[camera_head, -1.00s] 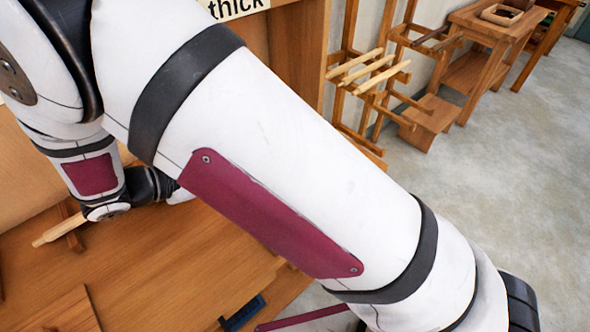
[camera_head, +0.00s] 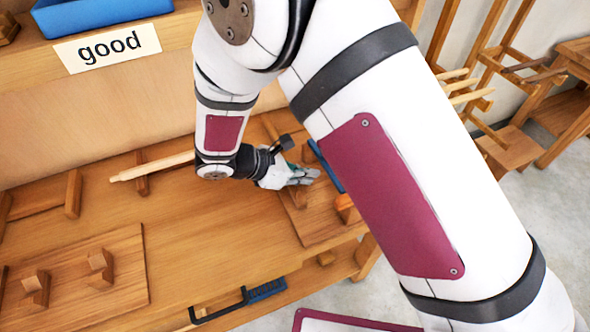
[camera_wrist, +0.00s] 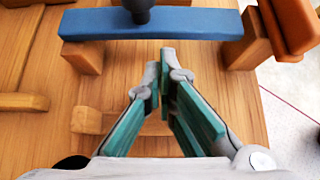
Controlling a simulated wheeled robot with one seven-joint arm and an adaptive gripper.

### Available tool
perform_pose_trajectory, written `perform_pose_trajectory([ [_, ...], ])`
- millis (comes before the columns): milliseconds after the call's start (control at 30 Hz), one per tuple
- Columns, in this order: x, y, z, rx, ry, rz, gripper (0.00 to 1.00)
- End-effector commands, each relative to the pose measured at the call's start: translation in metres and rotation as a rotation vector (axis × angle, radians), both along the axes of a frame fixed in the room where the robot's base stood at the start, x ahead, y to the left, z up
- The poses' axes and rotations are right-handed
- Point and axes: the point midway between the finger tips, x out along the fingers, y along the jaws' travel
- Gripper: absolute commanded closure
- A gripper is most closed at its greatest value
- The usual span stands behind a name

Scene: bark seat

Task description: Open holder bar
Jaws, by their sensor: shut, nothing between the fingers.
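A blue bar (camera_wrist: 110,25), likely the holder bar, lies across two wooden blocks at the top of the wrist view. A dark round-ended post stands over its middle. In the head view, part of the blue bar (camera_head: 326,165) shows between my gripper and my upper arm, which hides the rest. My gripper (camera_wrist: 162,58) has green finger pads, with the fingertips close together and nothing between them. The tips point at the bar and appear just short of it or beside it; contact is unclear. In the head view, my gripper (camera_head: 305,177) is low over the right part of the bench.
An orange piece (camera_wrist: 288,25) sits by the bar's right end, near the board's edge. A pale turned rod (camera_head: 152,166) lies on the bench left of my wrist. A board with wooden blocks (camera_head: 98,265) is at front left. The bench (camera_head: 190,235) between is clear.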

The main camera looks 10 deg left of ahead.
Motion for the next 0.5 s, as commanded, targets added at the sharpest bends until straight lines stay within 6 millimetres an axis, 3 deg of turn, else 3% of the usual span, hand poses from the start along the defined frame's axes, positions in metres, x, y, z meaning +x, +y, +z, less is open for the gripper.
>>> perform_pose_trajectory([
  [200,0.011,-0.016,-0.016,-0.001,-0.001,0.0,1.0],
  [500,0.014,-0.02,-0.019,0.001,-0.001,0.0,1.0],
])
